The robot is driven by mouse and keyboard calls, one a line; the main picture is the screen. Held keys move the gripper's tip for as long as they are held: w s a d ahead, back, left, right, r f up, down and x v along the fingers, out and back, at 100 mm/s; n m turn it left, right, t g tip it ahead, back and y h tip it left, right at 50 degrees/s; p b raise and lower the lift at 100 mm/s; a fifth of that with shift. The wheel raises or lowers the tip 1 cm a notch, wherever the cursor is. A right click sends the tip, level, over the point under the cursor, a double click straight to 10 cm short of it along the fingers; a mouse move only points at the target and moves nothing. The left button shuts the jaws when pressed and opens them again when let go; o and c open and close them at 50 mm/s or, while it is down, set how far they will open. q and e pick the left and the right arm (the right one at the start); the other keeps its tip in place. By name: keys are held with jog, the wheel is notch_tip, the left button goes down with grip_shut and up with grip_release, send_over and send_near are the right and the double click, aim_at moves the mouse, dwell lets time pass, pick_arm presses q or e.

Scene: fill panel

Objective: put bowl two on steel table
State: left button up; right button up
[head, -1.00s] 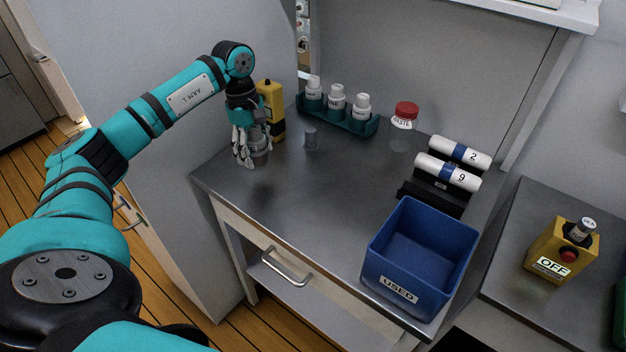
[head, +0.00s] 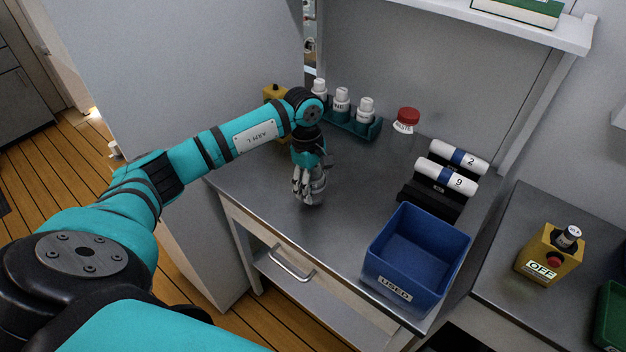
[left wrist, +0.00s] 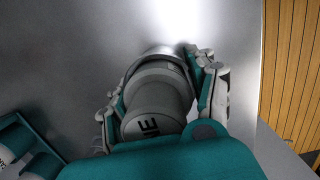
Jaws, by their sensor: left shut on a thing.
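The steel table (head: 352,190) has a bare grey metal top in the middle of the head view. My left gripper (head: 310,196) is over its left part, pointing down. In the left wrist view the gripper (left wrist: 165,85) is shut around a grey stepped cylindrical thing (left wrist: 158,95) with dark letters ending in "NE" on its near end. A wider round metal rim (left wrist: 150,55) shows at its far end. I cannot tell whether the thing touches the tabletop. I cannot make out which object is bowl two. My right gripper is not in view.
A teal rack (head: 358,127) of white-capped bottles stands behind the gripper. The table's middle is clear. A yellow switch box (head: 535,262) stands further right.

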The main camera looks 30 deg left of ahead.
pick_arm(q)
jog(key=shift+f+b, duration=0.2)
jog(key=shift+b, duration=0.15)
jog(key=o, duration=1.3)
jog(key=shift+o, duration=0.2)
jog(key=shift+r, duration=0.1)
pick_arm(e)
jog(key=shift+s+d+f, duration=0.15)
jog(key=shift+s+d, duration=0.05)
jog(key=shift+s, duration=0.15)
pick_arm(q)
jog(key=shift+r+p, duration=0.15)
jog(key=shift+p, duration=0.15)
jog(key=shift+w+r, duration=0.1)
jog(key=shift+r, duration=0.1)
jog(key=r+b, duration=0.1)
jog(key=r, duration=0.2)
jog(key=a+r+b, duration=0.1)
jog(key=r, duration=0.3)
jog(key=r+b, duration=0.1)
jog(key=r, duration=0.3)
jog(key=shift+a+r, duration=0.25)
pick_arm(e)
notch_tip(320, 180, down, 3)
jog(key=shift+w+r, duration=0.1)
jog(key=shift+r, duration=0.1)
